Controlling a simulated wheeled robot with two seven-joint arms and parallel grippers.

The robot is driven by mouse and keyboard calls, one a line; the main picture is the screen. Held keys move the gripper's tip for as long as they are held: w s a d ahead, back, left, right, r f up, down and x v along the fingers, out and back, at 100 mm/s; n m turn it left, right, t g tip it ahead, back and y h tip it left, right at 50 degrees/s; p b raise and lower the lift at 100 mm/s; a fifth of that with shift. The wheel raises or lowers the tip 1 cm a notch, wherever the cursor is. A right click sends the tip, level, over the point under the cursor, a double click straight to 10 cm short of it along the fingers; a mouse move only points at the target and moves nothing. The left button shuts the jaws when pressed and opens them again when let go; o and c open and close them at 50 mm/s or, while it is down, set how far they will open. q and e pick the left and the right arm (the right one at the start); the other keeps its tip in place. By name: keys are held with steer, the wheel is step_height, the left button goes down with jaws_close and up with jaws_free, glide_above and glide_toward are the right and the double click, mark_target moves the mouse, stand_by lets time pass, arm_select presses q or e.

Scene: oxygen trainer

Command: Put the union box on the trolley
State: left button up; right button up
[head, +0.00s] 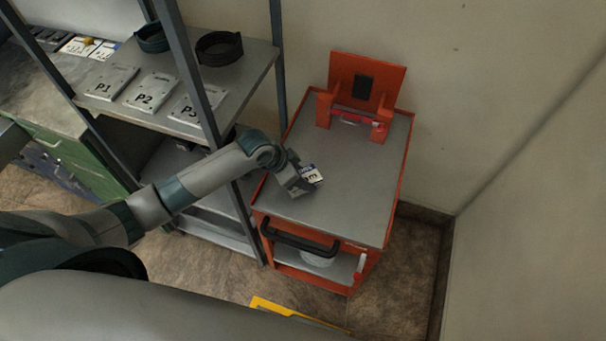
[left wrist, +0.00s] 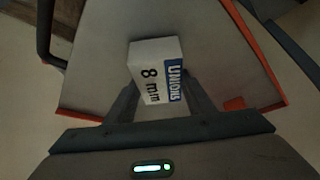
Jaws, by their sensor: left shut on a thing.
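The union box (head: 313,174) is small and white with a blue label. In the left wrist view the union box (left wrist: 153,66) reads "UNIONS 8 mm". My left gripper (head: 299,180) is shut on it, with one finger on each side in the left wrist view (left wrist: 160,96). The box is over the grey top of the orange trolley (head: 345,209), towards its left side. I cannot tell whether the box touches the top. My right gripper is not in view.
An orange bracket with an upright plate (head: 366,82) stands at the trolley's far end. A black handle (head: 300,240) is at the near end. A metal shelf rack (head: 255,62) with plates marked P1, P2 and P3 and dark coils stands to the left. Most of the trolley top is clear.

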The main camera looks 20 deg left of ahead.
arm_select(q)
steer(key=shift+f, duration=0.1)
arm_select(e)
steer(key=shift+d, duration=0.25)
arm_select(q)
steer(key=o, duration=1.3)
steer(key=shift+f, duration=0.1)
steer(key=shift+c, duration=0.2)
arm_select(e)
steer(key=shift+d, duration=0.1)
arm_select(q)
steer(key=b+v, duration=0.3)
steer(key=v, duration=0.9)
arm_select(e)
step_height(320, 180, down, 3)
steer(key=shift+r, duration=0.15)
